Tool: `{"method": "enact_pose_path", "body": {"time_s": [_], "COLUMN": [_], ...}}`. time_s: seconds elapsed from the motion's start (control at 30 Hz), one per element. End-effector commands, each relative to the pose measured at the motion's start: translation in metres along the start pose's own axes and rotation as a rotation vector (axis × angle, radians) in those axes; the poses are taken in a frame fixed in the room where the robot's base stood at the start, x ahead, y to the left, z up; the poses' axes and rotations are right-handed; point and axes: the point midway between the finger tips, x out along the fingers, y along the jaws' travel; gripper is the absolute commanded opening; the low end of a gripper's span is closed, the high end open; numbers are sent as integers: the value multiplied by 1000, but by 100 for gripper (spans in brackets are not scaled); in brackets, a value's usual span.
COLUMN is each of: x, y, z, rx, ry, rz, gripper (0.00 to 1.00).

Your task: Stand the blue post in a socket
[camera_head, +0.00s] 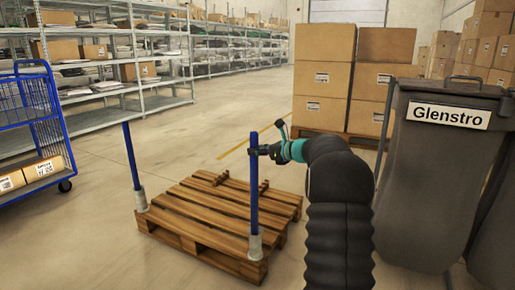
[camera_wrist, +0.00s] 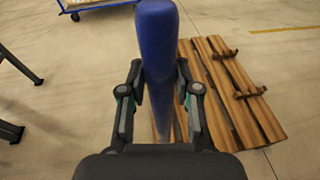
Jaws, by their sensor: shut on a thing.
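A blue post (camera_head: 254,190) stands upright at the near right corner of the wooden pallet (camera_head: 200,213). Its lower end meets a grey socket (camera_head: 255,246); I cannot tell how deep it sits. My gripper (camera_head: 262,151) is shut on the post near its top. In the wrist view the post (camera_wrist: 158,45) runs between the two fingers of my gripper (camera_wrist: 160,100). Another blue post (camera_head: 131,155) stands upright in a grey socket (camera_head: 141,200) at the pallet's left corner. Small brown brackets (camera_head: 263,188) show on the pallet's far side.
Stacked cartons (camera_head: 325,75) stand behind my arm. Grey bins, one labelled Glenstro (camera_head: 435,170), stand close on the right. A blue cart (camera_head: 38,130) is at the left, with shelving (camera_head: 120,60) behind. The floor beyond the pallet is clear.

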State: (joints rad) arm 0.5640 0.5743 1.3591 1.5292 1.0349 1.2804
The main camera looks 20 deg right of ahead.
Motion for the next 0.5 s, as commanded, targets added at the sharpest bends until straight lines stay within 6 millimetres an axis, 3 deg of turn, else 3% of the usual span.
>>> {"method": "enact_pose_path", "body": {"time_s": [0.37, 0.4, 0.5], "x": [0, 0, 0], "y": [0, 0, 0], "z": [0, 0, -1], "rx": [-1, -1, 0], "ry": [-1, -1, -1], "rz": [0, 0, 0], "gripper": [0, 42, 61]}}
